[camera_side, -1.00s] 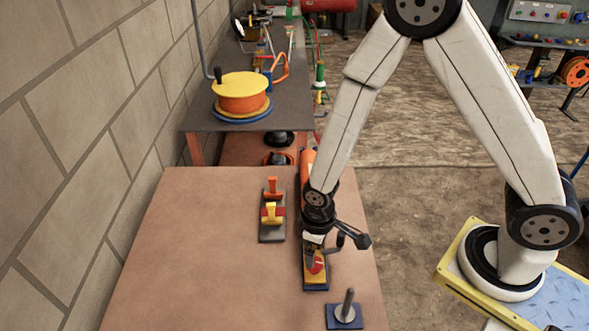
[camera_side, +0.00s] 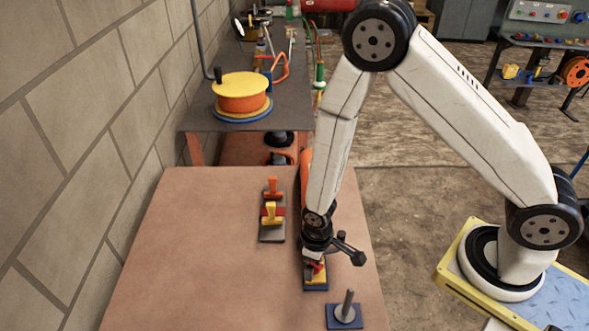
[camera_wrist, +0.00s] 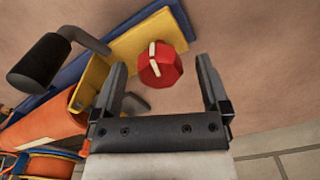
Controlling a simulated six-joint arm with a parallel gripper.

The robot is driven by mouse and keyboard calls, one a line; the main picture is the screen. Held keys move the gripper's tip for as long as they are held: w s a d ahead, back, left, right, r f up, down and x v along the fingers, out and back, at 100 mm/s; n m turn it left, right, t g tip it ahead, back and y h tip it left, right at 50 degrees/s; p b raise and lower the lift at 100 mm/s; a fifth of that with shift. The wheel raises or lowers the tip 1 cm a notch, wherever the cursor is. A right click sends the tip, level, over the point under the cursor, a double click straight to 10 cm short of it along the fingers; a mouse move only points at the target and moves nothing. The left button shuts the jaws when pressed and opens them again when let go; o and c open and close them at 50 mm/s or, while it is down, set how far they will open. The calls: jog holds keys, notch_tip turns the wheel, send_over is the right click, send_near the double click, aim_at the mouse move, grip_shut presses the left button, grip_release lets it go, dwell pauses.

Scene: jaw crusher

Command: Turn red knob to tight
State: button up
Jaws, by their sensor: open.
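The red knob (camera_wrist: 160,66), with a cream pointer mark, sits on a yellow plate (camera_wrist: 178,22) with a blue base (camera_wrist: 58,80). In the wrist view my gripper (camera_wrist: 161,64) is open, with one finger on each side of the knob and visible gaps between. I cannot tell whether the fingertips have come down to its height. In the side view my gripper (camera_side: 314,260) points down over the knob (camera_side: 317,270), which is partly hidden. Any tight marking is not readable.
A black-handled crank (camera_wrist: 40,62) stands close to the knob, beside my left finger in the wrist view. In the side view a yellow-and-orange clamp piece (camera_side: 272,213) stands left, and a blue base with a grey post (camera_side: 345,315) stands in front. The left table (camera_side: 190,260) is clear.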

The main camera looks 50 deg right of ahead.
jog(key=shift+c, duration=0.2)
jog(key=c, duration=1.2)
jog(key=shift+c, duration=0.2)
jog(key=shift+m, duration=0.5)
jog(key=m, duration=1.4)
